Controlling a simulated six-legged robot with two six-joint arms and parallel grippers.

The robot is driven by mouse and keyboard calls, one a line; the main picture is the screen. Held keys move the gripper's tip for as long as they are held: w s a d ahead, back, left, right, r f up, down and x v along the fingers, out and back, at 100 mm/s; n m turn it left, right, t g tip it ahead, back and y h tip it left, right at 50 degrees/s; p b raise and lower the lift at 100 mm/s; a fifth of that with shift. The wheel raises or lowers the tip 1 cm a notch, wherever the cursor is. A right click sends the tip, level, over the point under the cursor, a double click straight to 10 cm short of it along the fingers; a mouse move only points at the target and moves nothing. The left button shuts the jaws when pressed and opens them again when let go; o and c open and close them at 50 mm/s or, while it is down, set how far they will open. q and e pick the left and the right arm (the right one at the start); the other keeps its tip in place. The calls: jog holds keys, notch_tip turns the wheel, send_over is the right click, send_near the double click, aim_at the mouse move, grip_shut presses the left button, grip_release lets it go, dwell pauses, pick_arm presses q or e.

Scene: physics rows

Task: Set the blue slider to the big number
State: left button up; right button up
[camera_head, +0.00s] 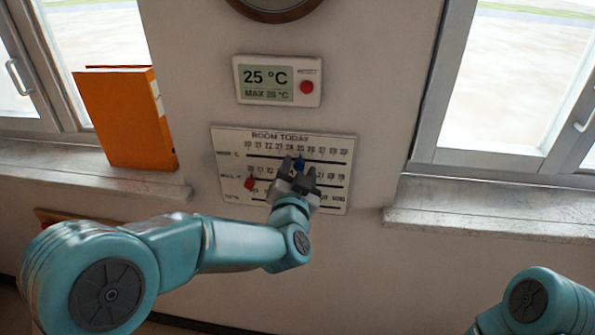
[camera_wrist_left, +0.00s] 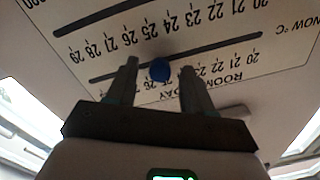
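A white panel (camera_head: 232,138) headed ROOM TODAY hangs on the wall, with several rows of numbers and dark slots. The blue slider (camera_head: 300,162) is on the top row and appears near 25 in the head view. The display (camera_head: 268,80) above reads a big 25 °C, with a smaller MAX line below. My left gripper (camera_head: 298,168) is at the panel with its fingers apart. In the left wrist view, the blue slider (camera_wrist_left: 160,70) shows between the open fingertips, with gaps beside it. My right gripper is out of view.
A red slider (camera_head: 250,183) is at the left of the second row. A red button (camera_head: 307,87) is on the display. An orange binder (camera_head: 125,118) stands on the left sill. The right sill (camera_head: 490,222) is bare. My right arm shows at lower right.

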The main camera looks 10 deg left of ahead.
pick_arm(q)
jog(key=s+b, duration=0.3)
jog(key=s, duration=1.3)
jog(key=shift+s, duration=0.15)
